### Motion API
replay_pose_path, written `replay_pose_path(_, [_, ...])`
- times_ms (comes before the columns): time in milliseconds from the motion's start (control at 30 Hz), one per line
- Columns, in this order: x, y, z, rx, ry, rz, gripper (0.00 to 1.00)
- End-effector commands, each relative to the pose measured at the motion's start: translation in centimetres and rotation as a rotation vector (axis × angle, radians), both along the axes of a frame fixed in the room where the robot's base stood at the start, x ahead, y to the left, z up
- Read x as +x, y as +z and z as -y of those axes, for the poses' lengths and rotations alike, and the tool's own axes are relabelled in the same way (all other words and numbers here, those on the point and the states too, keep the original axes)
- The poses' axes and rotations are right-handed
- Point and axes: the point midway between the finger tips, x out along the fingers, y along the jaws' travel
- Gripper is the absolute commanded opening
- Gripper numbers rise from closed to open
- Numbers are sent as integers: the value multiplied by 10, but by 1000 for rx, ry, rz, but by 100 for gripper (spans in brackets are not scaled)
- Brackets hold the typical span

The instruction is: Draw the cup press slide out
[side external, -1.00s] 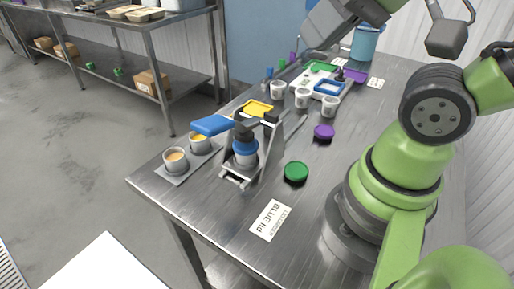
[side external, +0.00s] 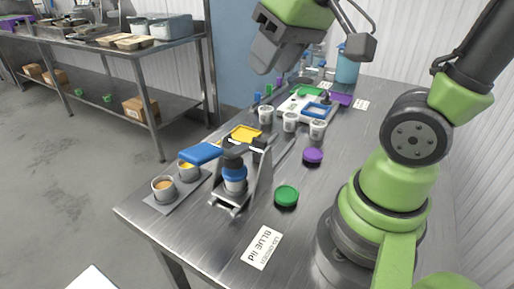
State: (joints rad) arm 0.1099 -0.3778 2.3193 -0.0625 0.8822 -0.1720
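The cup press (side external: 257,186) is a grey metal frame with a blue lever handle (side external: 200,154) pointing left. It stands near the front left of the steel table. A blue plunger part (side external: 234,172) sits above a pale cup-like piece in the frame. The slide (side external: 222,209) appears as a low metal piece at the press's front foot; how far it is in or out is hard to tell. My gripper (side external: 264,58) hangs high above the table, behind the press in the picture and well apart from it. Its fingertips are not clear, and I see nothing held.
Two filled cups stand on a grey plate (side external: 158,204) left of the press. A green lid (side external: 286,196), a purple lid (side external: 313,156) and a label card (side external: 262,247) lie to the right. A yellow tray (side external: 245,133) and several white cups (side external: 290,121) are behind.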

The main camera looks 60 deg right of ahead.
Motion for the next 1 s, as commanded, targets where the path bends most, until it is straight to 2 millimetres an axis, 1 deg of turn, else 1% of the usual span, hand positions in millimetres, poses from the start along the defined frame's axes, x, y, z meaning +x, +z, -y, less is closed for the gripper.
replay_pose_path(33, [15,-9,10,-25,12,-53,38])
replay_pose_path(167, [45,-35,37,-83,66,-165,38])
replay_pose_path(200, [53,-45,46,-97,86,-200,38])
replay_pose_path(267, [64,-62,59,-112,116,-253,38])
replay_pose_path(300, [70,-74,68,-120,138,-285,38])
replay_pose_path(400, [80,-102,88,-130,185,-355,38])
replay_pose_path(500, [85,-125,102,-132,225,-405,38])
replay_pose_path(633, [87,-142,111,-132,254,-439,38])
replay_pose_path(767, [87,-153,113,-130,265,-450,38])
replay_pose_path(833, [87,-161,113,-129,264,-450,38])
replay_pose_path(1000, [86,-193,112,-128,264,-452,38])
